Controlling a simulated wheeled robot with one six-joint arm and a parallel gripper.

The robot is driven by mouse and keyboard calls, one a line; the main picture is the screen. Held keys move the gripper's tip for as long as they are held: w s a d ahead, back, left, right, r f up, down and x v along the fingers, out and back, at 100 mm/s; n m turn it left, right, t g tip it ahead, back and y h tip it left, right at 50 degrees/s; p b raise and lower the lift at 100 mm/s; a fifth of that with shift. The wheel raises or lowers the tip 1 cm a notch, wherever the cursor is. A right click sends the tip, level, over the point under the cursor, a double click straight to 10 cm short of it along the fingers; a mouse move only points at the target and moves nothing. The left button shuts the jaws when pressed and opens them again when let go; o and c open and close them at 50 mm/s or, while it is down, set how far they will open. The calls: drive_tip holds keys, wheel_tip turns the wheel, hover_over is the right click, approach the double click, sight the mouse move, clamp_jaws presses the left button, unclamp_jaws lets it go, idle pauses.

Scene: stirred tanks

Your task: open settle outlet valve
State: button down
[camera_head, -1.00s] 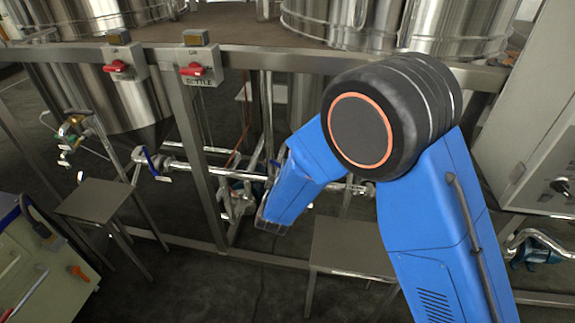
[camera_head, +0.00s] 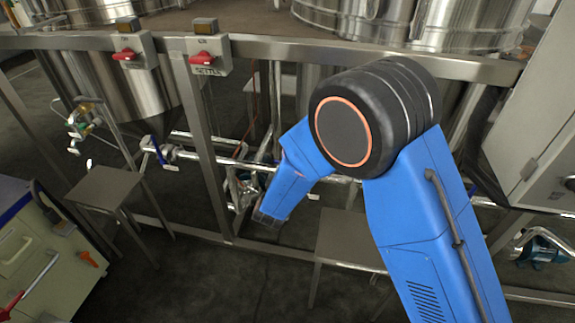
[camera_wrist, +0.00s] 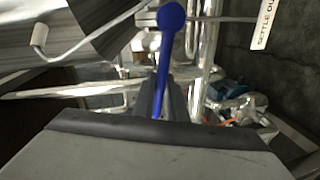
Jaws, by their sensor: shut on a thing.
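The wrist view shows a blue valve lever (camera_wrist: 171,17) with a rounded end, at the top middle. Its stem runs down between the dark fingers of my gripper (camera_wrist: 164,95), which are shut on it. A white tag (camera_wrist: 266,22) at the upper right reads "SETTLE OU", with the rest cut off. The valve body is largely hidden behind my gripper. In the head view my blue arm hides the gripper and this lever. Another blue lever (camera_head: 158,150) shows on the pipework at the left.
A metal frame post (camera_head: 205,150) and the pipes (camera_head: 228,164) stand close to my arm. Red-handled switch boxes (camera_head: 207,58) are on the upper rail. Small metal tables (camera_head: 104,186) and (camera_head: 345,235) stand in front. A tool cabinet (camera_head: 40,255) is at the lower left.

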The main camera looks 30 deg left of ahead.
drive_tip(key=c, duration=2)
unclamp_jaws()
drive_tip(key=shift+c, duration=0.2)
drive_tip(key=shift+s, duration=0.1)
drive_tip(key=v, duration=1.7)
drive_tip(key=shift+d, duration=0.2)
drive_tip(key=shift+s, duration=0.15)
